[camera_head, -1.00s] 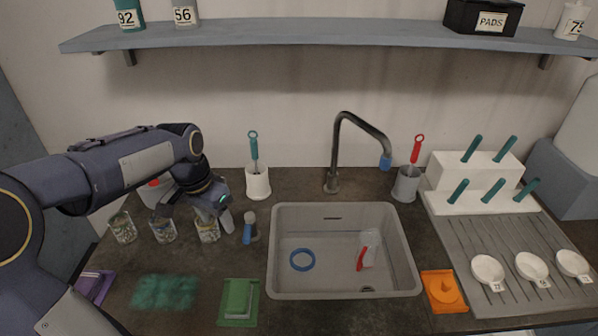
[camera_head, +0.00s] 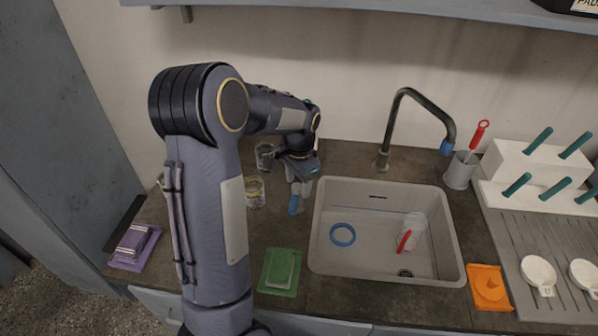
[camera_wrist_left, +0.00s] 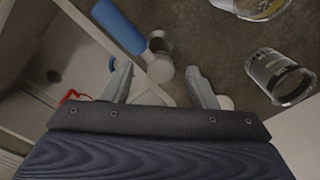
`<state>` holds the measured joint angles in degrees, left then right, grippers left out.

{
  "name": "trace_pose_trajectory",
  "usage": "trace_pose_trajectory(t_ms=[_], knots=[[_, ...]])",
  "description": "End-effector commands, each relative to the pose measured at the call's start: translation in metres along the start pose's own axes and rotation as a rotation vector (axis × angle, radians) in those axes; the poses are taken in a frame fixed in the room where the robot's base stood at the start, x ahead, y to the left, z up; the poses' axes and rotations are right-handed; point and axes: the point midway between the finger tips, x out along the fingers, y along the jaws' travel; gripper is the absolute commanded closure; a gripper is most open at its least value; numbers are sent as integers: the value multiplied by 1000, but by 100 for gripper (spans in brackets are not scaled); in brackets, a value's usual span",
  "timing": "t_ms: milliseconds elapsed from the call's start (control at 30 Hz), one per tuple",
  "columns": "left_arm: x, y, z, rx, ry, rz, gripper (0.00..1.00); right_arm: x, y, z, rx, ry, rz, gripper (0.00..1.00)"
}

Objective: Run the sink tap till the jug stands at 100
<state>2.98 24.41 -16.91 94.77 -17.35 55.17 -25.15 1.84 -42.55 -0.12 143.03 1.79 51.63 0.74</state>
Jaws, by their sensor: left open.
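The tap (camera_head: 402,100) arches over the sink (camera_head: 462,255) from behind, with a blue tip on its spout. No water stream shows. The clear jug (camera_head: 415,225) with a red handle is inside the sink at the right; its scale and level are unreadable. A blue-handled lever (camera_head: 294,204) with a round metal knob is on the counter just left of the sink; it also shows in the left wrist view (camera_wrist_left: 120,27). My left gripper (camera_head: 300,183) is open above it, and the knob appears between the fingertips (camera_wrist_left: 160,78); contact is unclear. My right gripper is out of view.
Glasses (camera_head: 255,193) stand left of my gripper, one near it in the wrist view (camera_wrist_left: 279,77). A blue ring (camera_head: 342,235) lies in the sink. A green sponge (camera_head: 281,270) is on the front counter. A grey cup (camera_head: 459,172) with a red-handled tool stands right of the tap.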

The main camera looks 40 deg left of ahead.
Motion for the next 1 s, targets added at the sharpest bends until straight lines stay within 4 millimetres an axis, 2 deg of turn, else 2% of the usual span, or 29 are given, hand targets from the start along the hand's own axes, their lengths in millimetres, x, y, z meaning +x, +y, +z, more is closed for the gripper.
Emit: trace_pose_trajectory(t_ms=[333, 700, 1000], knots=[[5, 0, 0, -1, 0, 0, 48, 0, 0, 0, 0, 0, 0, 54], [5, 0, 0, -1, 0, 0, 95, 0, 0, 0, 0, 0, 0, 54], [5, -1, 0, 0, 1, -2, 95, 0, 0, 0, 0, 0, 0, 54]])
